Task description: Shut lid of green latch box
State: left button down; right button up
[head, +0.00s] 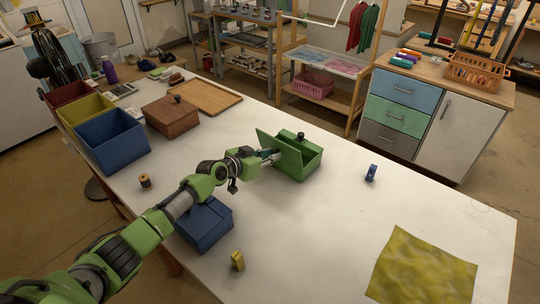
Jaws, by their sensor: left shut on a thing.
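The green latch box (308,168) stands on the white table near its middle. Its green lid (275,146) is raised and tilted at the box's left side, so the box is open. A dark knob (301,135) shows at the box's far side. My left gripper (273,156) reaches in from the left and is shut on the lid; the exact contact of its fingertips is small and partly hidden. My right gripper is not in view.
A blue box (207,224) sits partly behind my left arm. A wooden box (170,118), tray (206,97) and blue bin (112,142) stand at the left. A blue clamp-like item (371,173), yellow item (237,261) and yellow cloth (425,267) lie right and front. Table right of the green box is mostly clear.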

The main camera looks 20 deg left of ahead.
aim_at(277, 144)
pick_arm(q)
jog(key=shift+w+d+r+g+y+p, duration=0.15)
jog(key=shift+r+g+p, duration=0.25)
jog(key=shift+p, duration=0.45)
jog(key=shift+w+r+g+y+p, duration=0.15)
jog(key=shift+w+r+g+p, duration=0.2)
jog(key=shift+p, duration=0.45)
jog(key=shift+w+d+r+g+p, duration=0.1)
jog(key=shift+r+g+p, duration=0.1)
jog(key=shift+g+p, duration=0.15)
jog(key=shift+w+d+g+y, duration=0.1)
jog(key=shift+w+g+y, duration=0.1)
jog(key=shift+g+y, duration=0.15)
jog(key=shift+w+d+g+y, duration=0.15)
jog(key=shift+w+g+y, duration=0.2)
jog(key=shift+g, duration=0.3)
jog(key=shift+w+d+r+g+y+b, duration=0.15)
jog(key=shift+w+g+b, duration=0.15)
jog(key=shift+g+b, duration=0.4)
jog(key=shift+w+d+r+g+y+b, duration=0.2)
jog(key=shift+g+b, duration=0.3)
jog(key=shift+b, duration=0.35)
jog(key=shift+w+a+f, duration=0.1)
